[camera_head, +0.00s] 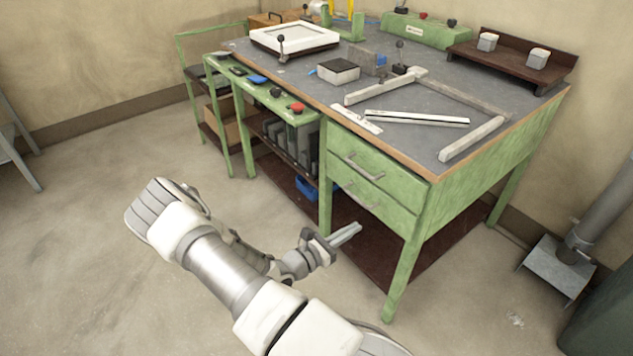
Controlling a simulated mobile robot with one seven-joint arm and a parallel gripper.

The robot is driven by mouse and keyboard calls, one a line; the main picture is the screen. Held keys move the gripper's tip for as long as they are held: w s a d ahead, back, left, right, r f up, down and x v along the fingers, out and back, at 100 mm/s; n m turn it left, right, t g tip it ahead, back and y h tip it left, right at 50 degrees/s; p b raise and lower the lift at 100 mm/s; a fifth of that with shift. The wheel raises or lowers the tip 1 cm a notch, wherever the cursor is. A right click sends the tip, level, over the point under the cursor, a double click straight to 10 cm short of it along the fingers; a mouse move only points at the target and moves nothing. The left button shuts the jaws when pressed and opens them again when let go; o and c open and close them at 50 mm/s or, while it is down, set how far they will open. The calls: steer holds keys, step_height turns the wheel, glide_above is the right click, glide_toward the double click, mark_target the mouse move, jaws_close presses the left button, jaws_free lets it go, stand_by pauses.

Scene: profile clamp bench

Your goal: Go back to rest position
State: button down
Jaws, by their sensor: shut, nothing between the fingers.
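My arm reaches up from the bottom edge, bends at the left over the open floor, and folds back toward the gripper. The gripper appears apart from the bench (440,160), though the exact gap is hard to judge from this view.
The grey benchtop holds a profile frame (475,137), a white strip (416,118), a small box (338,71), a white tray (294,37) and a brown rack (512,58). A metal post (598,215) stands at right.

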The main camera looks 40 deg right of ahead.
steer(key=s+a+r+m+t+y, duration=0.2)
steer(key=s+a+r+m+y, duration=0.3)
steer(key=a+r, duration=0.55)
steer(key=s+a+r+m+t+y, duration=0.1)
steer(key=s+a+r+m+y, duration=0.2)
steer(key=a+r+m+y, duration=0.7)
steer(key=s+a+r+m+t+y, duration=0.2)
steer(key=s+a+r+m+y, duration=0.15)
steer(key=a+r, duration=0.7)
step_height(320, 180, up, 17)
steer(key=d+p, duration=0.2)
steer(key=p, duration=1.2)
steer(key=shift+d+p, duration=0.2)
steer(key=shift+p, duration=0.2)
steer(key=shift+d+h, duration=0.2)
steer(key=shift+h, duration=0.05)
